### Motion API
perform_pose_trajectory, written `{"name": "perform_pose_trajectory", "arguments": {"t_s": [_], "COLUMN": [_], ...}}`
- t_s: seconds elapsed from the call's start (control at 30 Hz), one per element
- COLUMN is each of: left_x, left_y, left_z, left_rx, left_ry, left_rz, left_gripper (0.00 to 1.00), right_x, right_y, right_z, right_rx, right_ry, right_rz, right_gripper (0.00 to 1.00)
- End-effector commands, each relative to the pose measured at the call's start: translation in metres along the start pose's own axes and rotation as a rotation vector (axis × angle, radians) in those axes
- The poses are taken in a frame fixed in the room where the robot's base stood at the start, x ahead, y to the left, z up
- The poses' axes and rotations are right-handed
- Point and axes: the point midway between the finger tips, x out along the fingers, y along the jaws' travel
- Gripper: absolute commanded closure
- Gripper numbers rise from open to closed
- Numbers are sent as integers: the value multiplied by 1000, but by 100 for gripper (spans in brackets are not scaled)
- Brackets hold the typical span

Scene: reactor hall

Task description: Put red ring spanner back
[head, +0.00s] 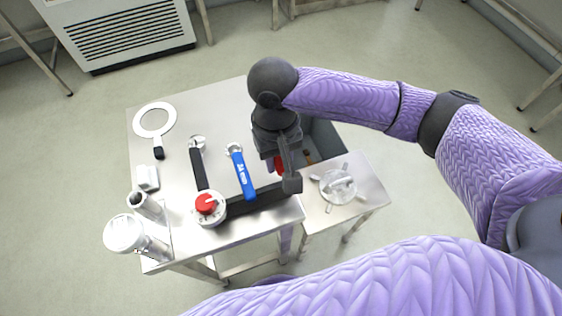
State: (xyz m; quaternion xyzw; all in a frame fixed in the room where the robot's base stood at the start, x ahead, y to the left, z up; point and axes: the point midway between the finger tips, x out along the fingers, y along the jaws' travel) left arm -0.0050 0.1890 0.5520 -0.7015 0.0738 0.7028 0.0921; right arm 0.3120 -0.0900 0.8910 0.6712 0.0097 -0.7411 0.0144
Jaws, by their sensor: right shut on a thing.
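My right gripper (284,174) is over the right side of the steel table, pointing down. It is shut on a red thing, likely the red ring spanner (279,164). Only a small red patch of it shows beside the fingers; its ends are hidden by the gripper. A blue ring spanner (243,177) lies on the table just left of the gripper. A spanner with a black handle (198,168) lies further left. My left gripper is out of view.
A grey bin (326,137) is partly hidden behind my right gripper. A dark bar (255,201) lies along the table's front edge, beside a white round part with a red top (207,205). A small side table (368,192) holds a clear round part (338,187). A white-ringed magnifier (155,121) lies far left.

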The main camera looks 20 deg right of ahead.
Motion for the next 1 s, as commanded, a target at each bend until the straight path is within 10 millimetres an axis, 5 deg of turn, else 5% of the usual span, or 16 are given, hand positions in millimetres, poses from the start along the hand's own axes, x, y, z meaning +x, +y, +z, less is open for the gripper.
{"name": "perform_pose_trajectory", "arguments": {"t_s": [0.2, 0.87, 0.9, 1.0], "left_x": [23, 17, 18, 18], "left_y": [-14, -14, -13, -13], "left_z": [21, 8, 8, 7], "left_rx": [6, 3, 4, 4], "left_ry": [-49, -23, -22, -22], "left_rz": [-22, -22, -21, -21], "left_gripper": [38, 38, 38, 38], "right_x": [44, 55, 56, 57], "right_y": [0, 0, 0, 0], "right_z": [-4, -4, -4, -3], "right_rx": [0, 0, 1, 1], "right_ry": [-1, -4, -6, -8], "right_rz": [1, 3, 4, 4], "right_gripper": [100, 100, 66, 45]}}
